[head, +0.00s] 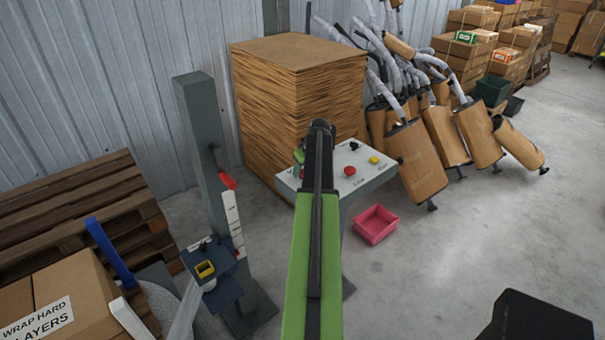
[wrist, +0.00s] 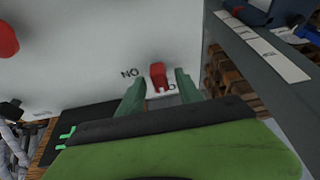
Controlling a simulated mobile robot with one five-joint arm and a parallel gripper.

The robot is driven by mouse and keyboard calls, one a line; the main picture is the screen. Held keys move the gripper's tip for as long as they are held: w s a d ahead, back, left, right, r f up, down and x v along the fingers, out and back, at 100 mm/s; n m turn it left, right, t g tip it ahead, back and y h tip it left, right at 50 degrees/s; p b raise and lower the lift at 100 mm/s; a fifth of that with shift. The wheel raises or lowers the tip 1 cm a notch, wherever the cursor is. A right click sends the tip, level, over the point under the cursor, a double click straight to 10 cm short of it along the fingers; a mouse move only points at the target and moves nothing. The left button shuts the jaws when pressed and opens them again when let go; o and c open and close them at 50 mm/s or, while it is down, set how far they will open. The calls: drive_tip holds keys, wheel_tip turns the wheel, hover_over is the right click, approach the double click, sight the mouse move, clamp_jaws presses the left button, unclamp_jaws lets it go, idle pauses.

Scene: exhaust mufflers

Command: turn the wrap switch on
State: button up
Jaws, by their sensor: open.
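The wrap switch (wrist: 158,75) is a small red rocker or lever on a white plate in the wrist view. The switch's setting is not clear. In the head view the white control panel (head: 329,187) stands in front of the cardboard stack. My arm hides part of it, including the switch, and my gripper shows only as green bits.
The panel also carries a red button (head: 350,171), a yellow button (head: 374,160) and a black knob (head: 353,146). A grey post (head: 205,140) stands left of it. A pink bin (head: 376,224) lies on the floor to the right, with wrapped mufflers (head: 415,160) behind.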

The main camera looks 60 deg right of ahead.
clamp_jaws()
drive_tip(key=shift+m, duration=0.3)
drive_tip(key=m+g+h, duration=0.1)
drive_tip(key=m, duration=0.2)
drive_tip(key=shift+a+m, duration=0.15)
drive_tip(key=shift+m, duration=0.15)
drive_tip(key=m+g+h, duration=0.1)
drive_tip(key=m, duration=0.3)
drive_tip(key=shift+w, duration=0.2)
drive_tip(key=m+g, duration=0.1)
drive_tip(key=m, duration=0.2)
drive_tip(key=m+g+h, duration=0.1)
drive_tip(key=m, duration=0.1)
drive_tip(key=shift+w+a+m, duration=0.1)
drive_tip(key=shift+w+m, duration=0.05)
drive_tip(key=shift+m, duration=0.25)
drive_tip(key=shift+m+g, duration=0.8)
drive_tip(key=shift+m, duration=1.1)
unclamp_jaws()
